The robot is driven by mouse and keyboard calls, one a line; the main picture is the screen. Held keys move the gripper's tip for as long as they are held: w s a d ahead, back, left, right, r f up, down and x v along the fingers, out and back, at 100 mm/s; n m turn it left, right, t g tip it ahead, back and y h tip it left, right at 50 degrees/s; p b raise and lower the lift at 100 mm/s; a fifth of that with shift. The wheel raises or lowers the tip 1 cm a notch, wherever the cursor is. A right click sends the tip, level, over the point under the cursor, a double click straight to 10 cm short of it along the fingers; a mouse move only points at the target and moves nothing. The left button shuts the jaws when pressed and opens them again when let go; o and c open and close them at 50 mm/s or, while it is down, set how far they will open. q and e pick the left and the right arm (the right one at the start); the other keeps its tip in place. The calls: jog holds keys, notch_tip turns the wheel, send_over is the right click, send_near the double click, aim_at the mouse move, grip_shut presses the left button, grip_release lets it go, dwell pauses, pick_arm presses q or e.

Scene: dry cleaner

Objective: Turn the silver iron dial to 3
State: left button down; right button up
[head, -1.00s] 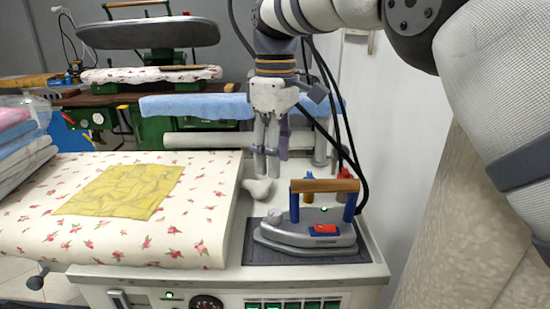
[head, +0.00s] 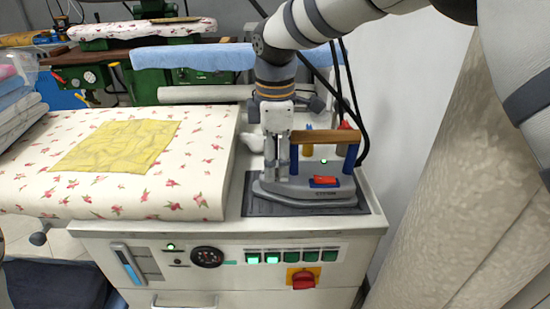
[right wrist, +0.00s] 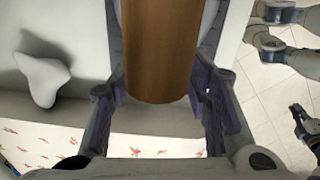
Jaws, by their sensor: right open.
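The silver iron (head: 308,190) stands on a dark mat (head: 256,206) on the ironing station. It has a wooden handle (head: 325,137) on blue posts and a red switch (head: 323,181). My right gripper (head: 277,178) is open and points down at the left end of the iron, fingertips close to its top. The silver dial there is hidden behind the fingers, so I cannot tell its setting or whether they touch it. In the right wrist view the handle (right wrist: 160,50) shows between the open fingers (right wrist: 163,125). My left gripper does not show clearly.
A padded floral board (head: 190,165) with a yellow cloth (head: 118,146) lies left of the iron. The station's front has a red knob (head: 303,280) and several green buttons. A small white piece (right wrist: 41,80) lies near the gripper. Dark hoses hang behind.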

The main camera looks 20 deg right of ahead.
grip_shut()
jog(key=shift+r+m, duration=0.1)
jog(key=shift+m, duration=1)
jog(key=shift+m+p, duration=0.4)
jog(key=shift+m, duration=1.5)
grip_release()
